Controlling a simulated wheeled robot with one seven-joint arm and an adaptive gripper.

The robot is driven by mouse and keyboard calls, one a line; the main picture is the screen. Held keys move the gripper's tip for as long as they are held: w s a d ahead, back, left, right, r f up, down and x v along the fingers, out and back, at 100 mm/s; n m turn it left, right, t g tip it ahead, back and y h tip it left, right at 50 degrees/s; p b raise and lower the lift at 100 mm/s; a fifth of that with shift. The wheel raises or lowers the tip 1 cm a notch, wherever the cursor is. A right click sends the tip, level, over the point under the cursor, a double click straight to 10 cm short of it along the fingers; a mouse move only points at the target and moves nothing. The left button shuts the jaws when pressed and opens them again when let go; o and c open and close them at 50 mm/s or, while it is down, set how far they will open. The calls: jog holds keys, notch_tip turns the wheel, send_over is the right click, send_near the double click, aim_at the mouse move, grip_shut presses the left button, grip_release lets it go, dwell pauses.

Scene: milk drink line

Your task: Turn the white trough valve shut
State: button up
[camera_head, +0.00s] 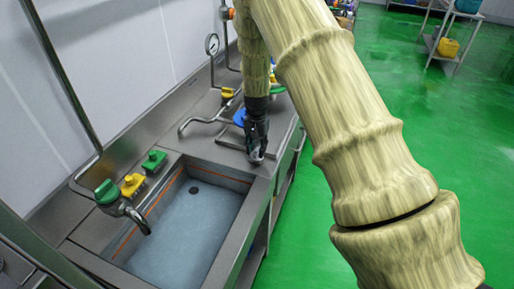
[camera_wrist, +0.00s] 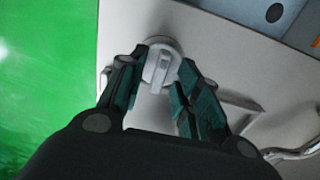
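The white valve (camera_wrist: 159,66) shows in the wrist view as a round knob with a raised bar grip, on the steel counter. My gripper (camera_wrist: 158,80) is open, with one dark green finger pad on each side of the knob's bar. I cannot tell whether the pads touch it. In the head view my gripper (camera_head: 256,157) points down at the counter near the right corner of the trough (camera_head: 185,235), and hides most of the valve. The trough holds bluish liquid or has a bluish floor; I cannot tell which.
A green-topped tap (camera_head: 107,192), a yellow knob (camera_head: 132,185) and a green knob (camera_head: 154,160) stand along the trough's left edge. A bent steel spout (camera_head: 200,121) and a pressure gauge (camera_head: 212,44) are behind. Green floor (camera_head: 330,215) lies open to the right.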

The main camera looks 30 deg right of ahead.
aim_at(257, 150)
notch_tip(257, 150, up, 12)
dwell(0.6)
jog(key=shift+d, duration=0.1)
